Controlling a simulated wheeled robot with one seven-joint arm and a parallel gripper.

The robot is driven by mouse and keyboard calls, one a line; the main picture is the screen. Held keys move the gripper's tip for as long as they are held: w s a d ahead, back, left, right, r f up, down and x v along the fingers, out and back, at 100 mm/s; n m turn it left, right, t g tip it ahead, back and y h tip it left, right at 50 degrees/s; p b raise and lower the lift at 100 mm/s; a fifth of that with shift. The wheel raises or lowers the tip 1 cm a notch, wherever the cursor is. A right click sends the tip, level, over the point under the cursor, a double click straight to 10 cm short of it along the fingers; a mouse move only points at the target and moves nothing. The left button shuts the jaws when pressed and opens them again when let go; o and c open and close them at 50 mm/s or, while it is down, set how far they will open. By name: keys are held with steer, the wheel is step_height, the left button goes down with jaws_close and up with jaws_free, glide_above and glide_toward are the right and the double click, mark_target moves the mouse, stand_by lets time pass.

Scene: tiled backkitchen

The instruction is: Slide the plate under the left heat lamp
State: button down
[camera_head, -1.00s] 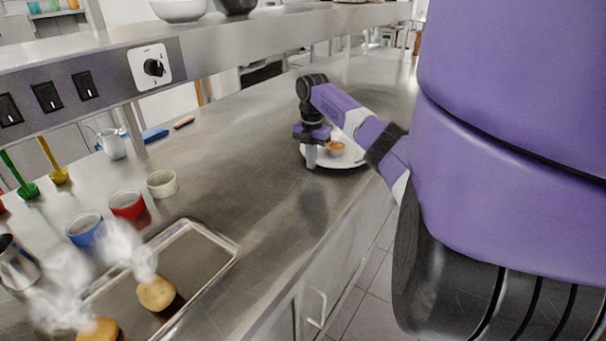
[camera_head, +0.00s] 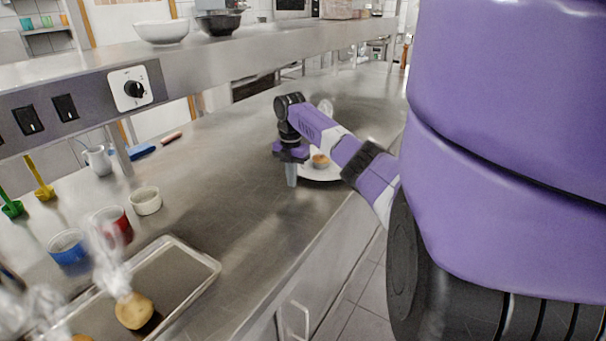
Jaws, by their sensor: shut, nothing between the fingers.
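A white plate (camera_head: 322,175) lies on the steel counter near its front edge, partly hidden behind my arm. A small brown food item (camera_head: 320,160) sits on it. My gripper (camera_head: 291,181) points down at the plate's left side, low over the counter. It is shut with nothing held. I cannot tell whether it touches the plate. No heat lamp can be clearly made out; a steel overshelf (camera_head: 210,68) with switches and a dial runs above the counter.
The counter between cups and plate is clear.

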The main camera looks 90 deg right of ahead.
steer(key=shift+w+a+r, duration=0.1)
steer(key=shift+a+r, duration=0.15)
steer(key=shift+a, duration=0.05)
step_height(320, 180, up, 10)
steer(key=b, duration=0.1)
steer(key=shift+f, duration=0.25)
